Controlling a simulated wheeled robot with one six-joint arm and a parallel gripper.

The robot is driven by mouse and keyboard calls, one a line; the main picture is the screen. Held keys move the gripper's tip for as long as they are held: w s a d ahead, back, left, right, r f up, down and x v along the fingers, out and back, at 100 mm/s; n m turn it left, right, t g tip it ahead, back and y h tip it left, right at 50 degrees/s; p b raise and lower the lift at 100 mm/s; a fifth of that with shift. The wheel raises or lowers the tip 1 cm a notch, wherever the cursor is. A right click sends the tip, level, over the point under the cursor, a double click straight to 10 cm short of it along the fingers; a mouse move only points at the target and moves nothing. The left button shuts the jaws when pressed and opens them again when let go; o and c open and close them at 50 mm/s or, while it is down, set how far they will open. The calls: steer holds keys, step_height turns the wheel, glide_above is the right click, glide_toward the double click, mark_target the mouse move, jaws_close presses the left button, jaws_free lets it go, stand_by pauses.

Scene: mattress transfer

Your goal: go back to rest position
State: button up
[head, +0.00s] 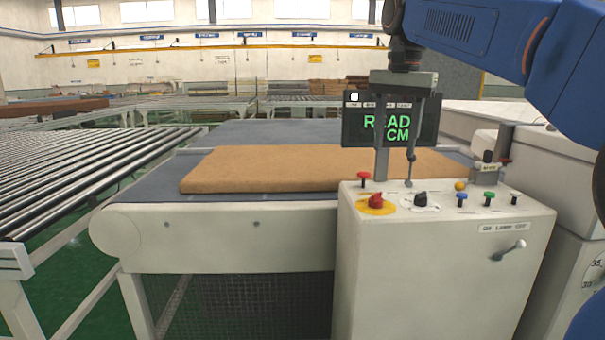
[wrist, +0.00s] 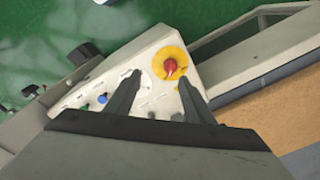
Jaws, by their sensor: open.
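My gripper (head: 396,182) hangs from my blue arm above the control box (head: 440,275), with its two fingers apart and nothing between them. In the head view its fingers overlap the control panel and part of the display screen (head: 355,132), which shows green letters partly hidden by the gripper. The wrist view also shows my gripper (wrist: 165,92) open, pointing down over the panel. A red emergency button (head: 375,200) on a yellow disc shows near the fingers, and again in the wrist view (wrist: 170,68). I cannot tell whether a finger touches the panel.
A tan mattress (head: 260,170) lies on the grey conveyor belt (head: 130,205) behind the control box. A roller conveyor (head: 80,170) runs along the left. Small coloured knobs, including a green one (head: 488,196), stand up from the panel. A light grey machine (head: 550,160) stands at right.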

steer(key=s+d+f+n+t, duration=0.2)
steer(key=s+f+n, duration=0.1)
steer(key=s+f, duration=1)
steer(key=s+d+f+n+t, duration=0.2)
steer(key=s+f, duration=1.1)
steer(key=f, duration=0.8)
steer(key=d+n, duration=0.1)
steer(key=n, duration=0.1)
steer(key=shift+s+d+n, duration=0.15)
steer(key=shift+s+n, duration=0.1)
steer(key=shift+n, duration=0.05)
